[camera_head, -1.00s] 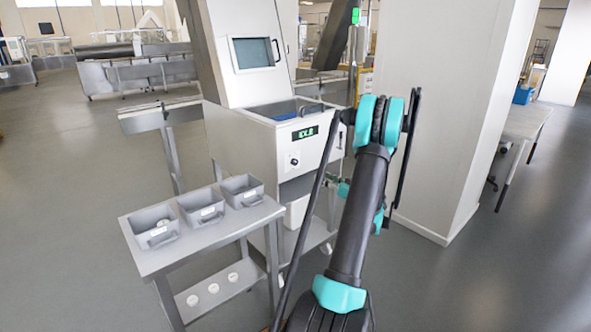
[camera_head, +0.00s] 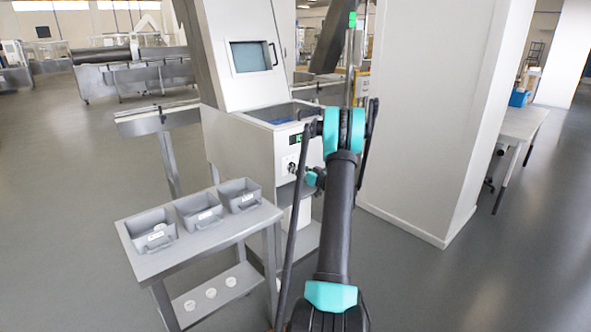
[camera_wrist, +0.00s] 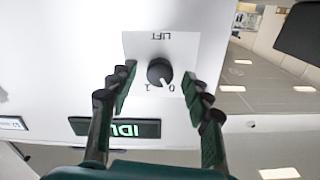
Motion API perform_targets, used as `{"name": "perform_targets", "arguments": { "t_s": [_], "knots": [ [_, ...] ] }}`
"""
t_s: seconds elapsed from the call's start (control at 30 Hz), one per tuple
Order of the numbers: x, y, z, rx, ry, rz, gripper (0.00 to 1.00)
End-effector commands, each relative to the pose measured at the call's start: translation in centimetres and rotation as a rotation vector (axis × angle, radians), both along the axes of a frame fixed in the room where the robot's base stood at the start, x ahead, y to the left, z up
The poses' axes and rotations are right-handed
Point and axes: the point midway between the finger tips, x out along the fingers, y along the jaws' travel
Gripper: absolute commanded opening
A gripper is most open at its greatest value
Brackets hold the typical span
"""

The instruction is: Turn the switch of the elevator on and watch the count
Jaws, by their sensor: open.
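The elevator switch is a round black knob (camera_wrist: 159,71) on a white plate marked LIFT, 0 and 1, upside down in the wrist view. Its white pointer line aims at the 0. My gripper (camera_wrist: 158,76) is open, with its dark fingers on either side of the knob; I cannot tell whether they touch it. In the head view the switch (camera_head: 291,168) is on the front of the white machine (camera_head: 237,150), with my gripper close in front. The green display (camera_wrist: 115,128) reads "IDL", its end cut off; in the head view my arm partly covers it.
A steel table (camera_head: 160,268) with three grey bins stands left of the machine, with several white round pieces on its lower shelf. A wide white pillar (camera_head: 430,110) stands close to the right of my arm. Floor is clear at the far left and right.

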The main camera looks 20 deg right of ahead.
Motion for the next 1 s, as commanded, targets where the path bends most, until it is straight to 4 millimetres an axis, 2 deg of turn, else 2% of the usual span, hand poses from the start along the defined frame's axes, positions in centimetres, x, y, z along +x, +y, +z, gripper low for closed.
{"name": "perform_targets", "arguments": {
  "t_s": [0.13,0.43,0.8,1.0],
  "knots": [
    [0.79,0.27,0.0,0.0,0.0,0.0,0.49],
    [0.9,0.32,0.0,0.0,0.0,-0.001,0.48],
    [0.88,0.31,0.01,0.0,0.0,0.0,0.02],
    [0.87,0.3,0.01,0.007,0.003,-0.001,0.0]
  ]
}}
